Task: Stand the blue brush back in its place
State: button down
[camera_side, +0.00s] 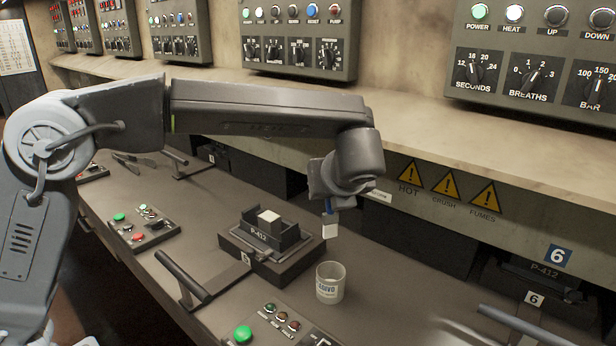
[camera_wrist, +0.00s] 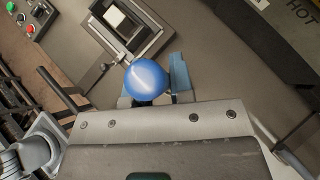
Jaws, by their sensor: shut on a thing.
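The blue brush (camera_side: 330,228) hangs below my gripper (camera_side: 328,204) in the side view, with its pale bristle end down. My gripper is shut on the brush's upper part. In the wrist view the rounded blue end of the brush (camera_wrist: 147,79) faces the camera, between the jaws, and hides what lies below it. The cup cannot be made out in the wrist view.
A dark fixture marked P-412 (camera_side: 268,243) with a pale block (camera_side: 269,221) in it stands left of the cup. A button panel (camera_side: 275,325) and a bar handle (camera_side: 183,277) are nearer.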

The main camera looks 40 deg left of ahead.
aim_at(334, 214)
jog(key=shift+d+m+t, duration=0.3)
jog(key=shift+d+m, duration=0.2)
notch_tip(334, 214, down, 12)
dwell(0.6)
jog(key=shift+r, duration=0.1)
jog(key=shift+c, duration=0.6)
grip_release()
jog(key=shift+r, duration=0.15)
dwell(0.5)
jog(key=shift+r, duration=4.4)
